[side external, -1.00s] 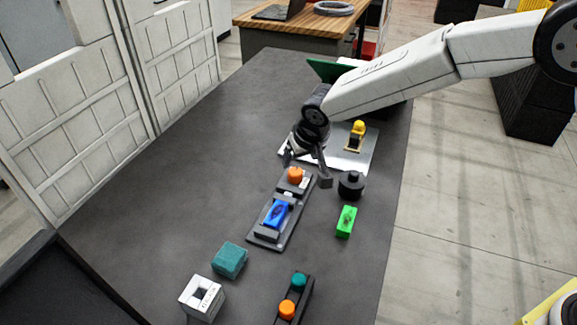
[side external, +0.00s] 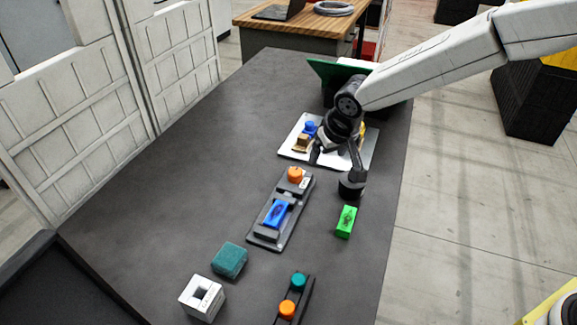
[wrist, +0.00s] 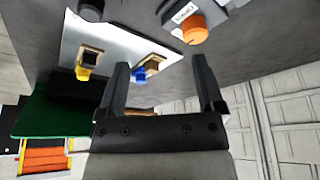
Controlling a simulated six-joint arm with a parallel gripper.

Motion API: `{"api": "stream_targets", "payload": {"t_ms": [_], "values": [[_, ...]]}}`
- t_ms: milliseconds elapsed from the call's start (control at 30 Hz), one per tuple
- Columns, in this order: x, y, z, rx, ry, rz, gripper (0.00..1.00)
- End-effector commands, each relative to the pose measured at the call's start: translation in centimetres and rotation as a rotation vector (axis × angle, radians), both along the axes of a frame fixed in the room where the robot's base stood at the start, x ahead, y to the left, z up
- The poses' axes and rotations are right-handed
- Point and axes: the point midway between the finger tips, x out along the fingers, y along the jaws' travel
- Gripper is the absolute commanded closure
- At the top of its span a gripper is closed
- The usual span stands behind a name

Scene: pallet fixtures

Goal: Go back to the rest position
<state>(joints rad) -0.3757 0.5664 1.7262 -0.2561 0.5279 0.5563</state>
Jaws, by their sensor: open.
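My gripper (side external: 335,168) is open and empty above the table in the side view, over the near edge of the white plate (side external: 292,152). In the wrist view its two dark fingers (wrist: 160,92) stand wide apart with nothing between them. A grey pallet fixture (side external: 262,236) lies in front of the gripper, bearing a blue block (side external: 277,213) and an orange round knob (side external: 295,174). The orange knob also shows in the wrist view (wrist: 195,30).
The white plate holds blue and yellow pieces, partly hidden by my arm. A green block (side external: 346,221), a teal block (side external: 229,260), a white hollow block (side external: 202,298) and a dark strip with teal and orange knobs (side external: 303,303) stand nearer. The table's left side is clear.

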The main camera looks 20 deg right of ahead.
Motion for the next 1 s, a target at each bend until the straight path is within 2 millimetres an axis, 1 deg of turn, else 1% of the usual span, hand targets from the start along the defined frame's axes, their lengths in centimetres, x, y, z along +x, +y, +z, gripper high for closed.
{"api": "stream_targets", "payload": {"t_ms": [33,100,167,300,467,600,700,800,900,1000], "values": [[-0.8,-1.4,0.3,-0.001,0.008,-0.004,0.14],[-2.1,-3.2,0.4,-0.002,0.021,-0.005,0.14],[-3.3,-4.8,0.5,-0.002,0.031,-0.005,0.14],[-6.4,-8.1,0.6,-0.002,0.054,-0.006,0.14],[-10.4,-11.5,0.6,-0.001,0.077,-0.009,0.14],[-14.2,-13.9,0.3,0.001,0.096,-0.013,0.14],[-16.9,-15.3,0.0,0.003,0.108,-0.016,0.14],[-19.1,-16.3,-0.3,0.004,0.115,-0.019,0.14],[-20.7,-16.9,-0.5,0.005,0.122,-0.02,0.14],[-21.5,-17.2,-0.7,0.005,0.125,-0.02,0.14]]}}
